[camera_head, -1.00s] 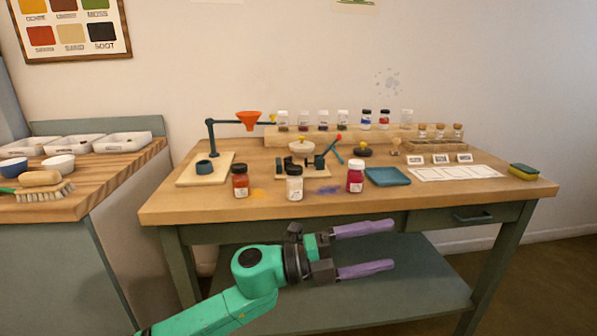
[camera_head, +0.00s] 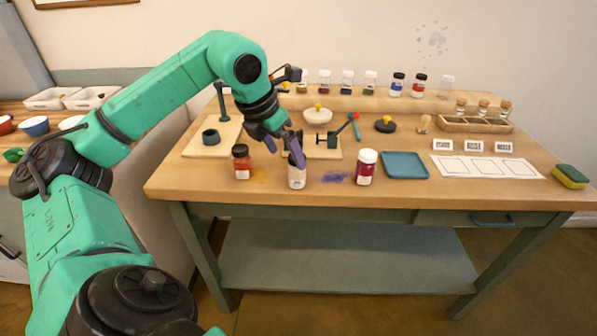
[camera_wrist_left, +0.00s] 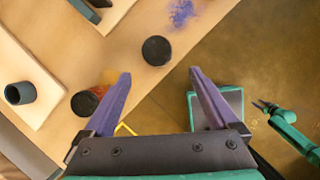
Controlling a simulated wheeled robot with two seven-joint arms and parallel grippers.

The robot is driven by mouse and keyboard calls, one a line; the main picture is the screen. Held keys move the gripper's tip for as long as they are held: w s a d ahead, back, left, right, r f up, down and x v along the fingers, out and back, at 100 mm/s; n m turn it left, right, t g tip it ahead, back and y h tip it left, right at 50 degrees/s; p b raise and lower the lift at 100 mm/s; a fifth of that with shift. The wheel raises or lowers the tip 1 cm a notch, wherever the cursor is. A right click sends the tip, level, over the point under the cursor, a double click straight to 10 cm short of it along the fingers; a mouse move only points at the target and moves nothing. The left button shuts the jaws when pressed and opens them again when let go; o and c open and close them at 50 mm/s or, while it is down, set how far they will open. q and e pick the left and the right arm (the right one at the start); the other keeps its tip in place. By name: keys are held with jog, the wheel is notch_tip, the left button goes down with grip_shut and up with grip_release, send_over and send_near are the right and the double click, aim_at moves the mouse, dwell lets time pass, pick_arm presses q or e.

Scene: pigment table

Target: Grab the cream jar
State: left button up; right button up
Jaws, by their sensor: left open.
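The cream jar (camera_head: 297,176), pale with a dark lid, stands upright near the front edge of the table, between an orange-red jar (camera_head: 242,163) and a magenta jar (camera_head: 366,168). My left gripper (camera_head: 296,152) is open above it, pointing down; its purple fingers overlap the jar's top in the head view. In the left wrist view the cream jar's dark lid (camera_wrist_left: 156,50) lies beyond the fingertips, roughly in line with the gap between them (camera_wrist_left: 160,73). The fingers are empty.
The orange-red jar's lid (camera_wrist_left: 86,102) lies close to one finger in the wrist view. Purple powder (camera_head: 336,177) lies right of the cream jar.

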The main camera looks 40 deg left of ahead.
aim_at(297, 172)
pick_arm(q)
jog(key=x, duration=0.9)
jog(key=shift+w+a, duration=0.1)
jog(key=shift+w, duration=0.35)
grip_shut()
